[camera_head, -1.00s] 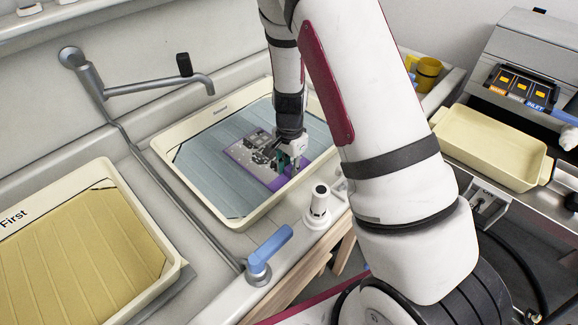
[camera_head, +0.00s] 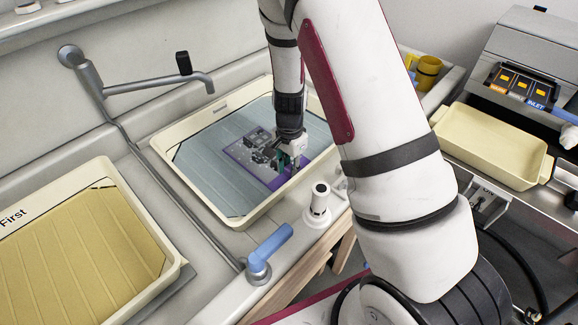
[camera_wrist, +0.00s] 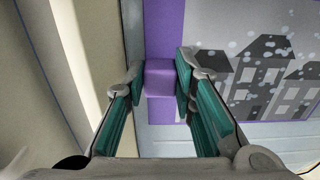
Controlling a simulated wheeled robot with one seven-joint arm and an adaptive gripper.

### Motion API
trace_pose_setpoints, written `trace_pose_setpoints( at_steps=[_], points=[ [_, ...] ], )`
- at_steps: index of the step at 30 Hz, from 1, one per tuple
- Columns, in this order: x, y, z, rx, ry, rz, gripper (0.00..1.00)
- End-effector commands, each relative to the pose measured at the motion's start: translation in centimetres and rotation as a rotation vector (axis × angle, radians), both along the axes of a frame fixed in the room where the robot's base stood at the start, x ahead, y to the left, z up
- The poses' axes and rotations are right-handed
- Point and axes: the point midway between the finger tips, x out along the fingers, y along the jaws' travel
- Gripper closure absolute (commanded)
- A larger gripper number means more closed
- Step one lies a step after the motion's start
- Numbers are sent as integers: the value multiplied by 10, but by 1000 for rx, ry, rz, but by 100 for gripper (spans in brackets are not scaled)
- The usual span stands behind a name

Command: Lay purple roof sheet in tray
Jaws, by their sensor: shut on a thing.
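The purple roof sheet (camera_head: 246,166) has a purple border around a grey picture of dark houses with pale dots. It lies flat inside the cream tray (camera_head: 190,192) with the blue-grey ribbed floor and looks tinted, as if under liquid. My gripper (camera_head: 288,162) reaches down into this tray at the sheet's right side. In the wrist view, the sheet (camera_wrist: 270,45) lies ahead, and the green-padded fingers are shut on a purple block-like tab (camera_wrist: 160,78) at its edge. My gripper hides part of the sheet in the head view.
A tray marked "First" (camera_head: 172,275) with a yellow floor stands at left. A grey tap (camera_head: 150,86) reaches over the sink behind. A blue-handled valve (camera_head: 268,247) and a white fitting (camera_head: 319,203) stand by the front edge. An empty cream tray (camera_head: 490,150) is at right.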

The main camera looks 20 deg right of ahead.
Motion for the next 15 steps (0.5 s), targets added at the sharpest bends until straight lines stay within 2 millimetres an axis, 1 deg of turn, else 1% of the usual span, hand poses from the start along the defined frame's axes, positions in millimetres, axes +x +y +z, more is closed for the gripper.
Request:
trace_pose_setpoints(
  at_steps=[9,10,11,12,13,15],
  points=[
    [0,0,-4,0,0,0,100],
    [0,0,-4,0,0,0,71],
    [0,0,-3,0,0,0,64],
    [0,0,-3,0,0,0,55],
    [0,0,-3,0,0,0,52],
    [0,0,-3,0,0,0,52]
  ],
)
